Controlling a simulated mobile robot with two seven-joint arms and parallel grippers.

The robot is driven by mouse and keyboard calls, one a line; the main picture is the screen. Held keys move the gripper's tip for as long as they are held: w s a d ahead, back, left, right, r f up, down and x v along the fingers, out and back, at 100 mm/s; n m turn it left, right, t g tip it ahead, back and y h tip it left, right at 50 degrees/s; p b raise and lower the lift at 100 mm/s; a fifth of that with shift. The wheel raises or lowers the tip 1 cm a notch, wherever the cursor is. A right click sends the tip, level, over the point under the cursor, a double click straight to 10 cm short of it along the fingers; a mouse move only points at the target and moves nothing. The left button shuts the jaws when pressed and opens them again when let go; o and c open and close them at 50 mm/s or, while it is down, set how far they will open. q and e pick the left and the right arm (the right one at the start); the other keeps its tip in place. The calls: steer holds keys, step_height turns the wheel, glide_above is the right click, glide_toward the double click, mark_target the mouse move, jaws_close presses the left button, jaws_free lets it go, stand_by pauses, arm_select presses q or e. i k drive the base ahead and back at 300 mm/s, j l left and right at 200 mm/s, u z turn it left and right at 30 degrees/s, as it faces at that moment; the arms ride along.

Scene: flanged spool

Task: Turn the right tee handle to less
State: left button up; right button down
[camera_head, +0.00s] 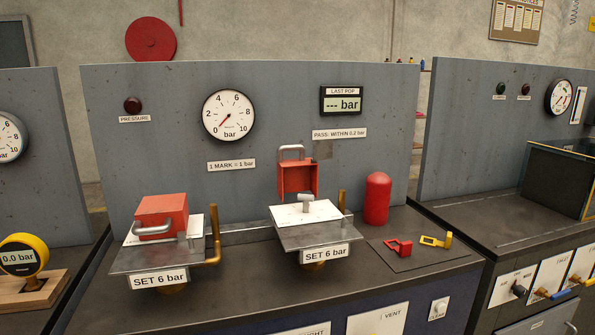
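The right tee handle (306,203) is a small pale grey tee standing up from the white plate (287,215) of the right station. A red cover (298,178) with a metal handle stands raised behind it, so the tee is exposed. The label below reads "SET 6 bar" (325,253). Any markings around the tee are too small to read. The left station has a red cover (162,214) lowered over its plate, which hides any tee there. Neither of my grippers is in view.
The round gauge (229,115) has its needle near the low end. The "LAST POP" display (341,103) reads "--- bar". A brass pipe (214,235) stands between the stations. A red cylinder (377,198), red clip (398,247) and yellow clip (436,240) are at right.

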mark_target(306, 198)
steer(key=i+l+z, duration=0.1)
steer(key=l, duration=0.35)
steer(key=i+l+z, duration=0.1)
steer(key=i+l, duration=0.2)
steer(key=i+l+z, duration=0.15)
steer(key=l, duration=0.4)
steer(key=i, duration=0.1)
